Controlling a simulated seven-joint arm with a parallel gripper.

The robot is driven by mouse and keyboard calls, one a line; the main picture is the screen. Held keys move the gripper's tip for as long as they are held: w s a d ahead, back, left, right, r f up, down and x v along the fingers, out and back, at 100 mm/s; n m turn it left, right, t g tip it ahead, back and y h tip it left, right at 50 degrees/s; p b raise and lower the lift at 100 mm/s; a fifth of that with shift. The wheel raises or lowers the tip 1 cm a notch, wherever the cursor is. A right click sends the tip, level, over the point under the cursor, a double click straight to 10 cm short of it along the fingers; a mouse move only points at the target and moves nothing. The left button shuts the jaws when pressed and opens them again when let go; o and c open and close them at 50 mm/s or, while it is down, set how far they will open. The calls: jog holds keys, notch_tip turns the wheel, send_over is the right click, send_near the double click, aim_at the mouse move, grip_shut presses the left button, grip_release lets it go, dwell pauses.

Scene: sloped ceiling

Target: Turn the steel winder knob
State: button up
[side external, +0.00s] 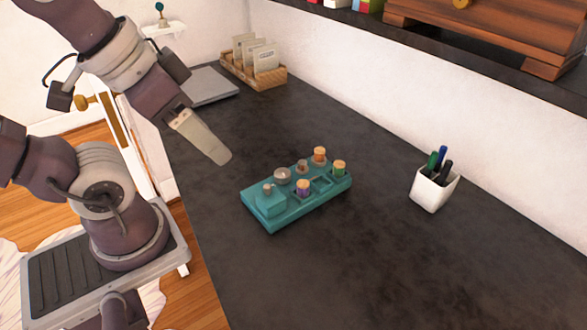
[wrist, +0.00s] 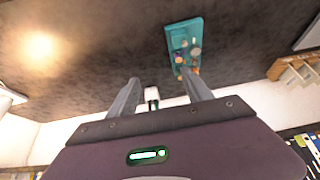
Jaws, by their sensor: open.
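A teal block (side external: 305,205) lies on the dark worktop in the middle of the side view; it also shows in the wrist view (wrist: 176,28), beyond the fingers. A round grey metallic disc (side external: 282,174) on its top looks like the steel winder knob. A smaller knob-like piece (side external: 267,187) stands on the block's raised near-left part. The wrist view shows both fingers spread (wrist: 160,82).
A white cup with pens (side external: 434,191) stands right of the block. A wooden rack with cards (side external: 254,66) and a grey flat panel (side external: 208,86) lie at the back. A dark shelf (side external: 440,45) runs along the wall. Worktop around the block is clear.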

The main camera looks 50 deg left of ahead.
jog(key=w+a+f+m+g, duration=0.2)
jog(key=w+a+m, duration=0.2)
jog(key=w, duration=0.7)
jog(key=m+g, duration=0.3)
jog(key=m, duration=0.5)
send_over(283, 172)
jog(key=f, duration=1.8)
jog(key=shift+s+d, duration=0.15)
jog(key=shift+d, duration=0.05)
jog(key=shift+g, duration=0.3)
notch_tip(283, 172, down, 7)
jog(key=shift+a+f, duration=0.1)
jog(key=shift+a, duration=0.05)
jog(key=shift+f, duration=0.55)
grip_shut()
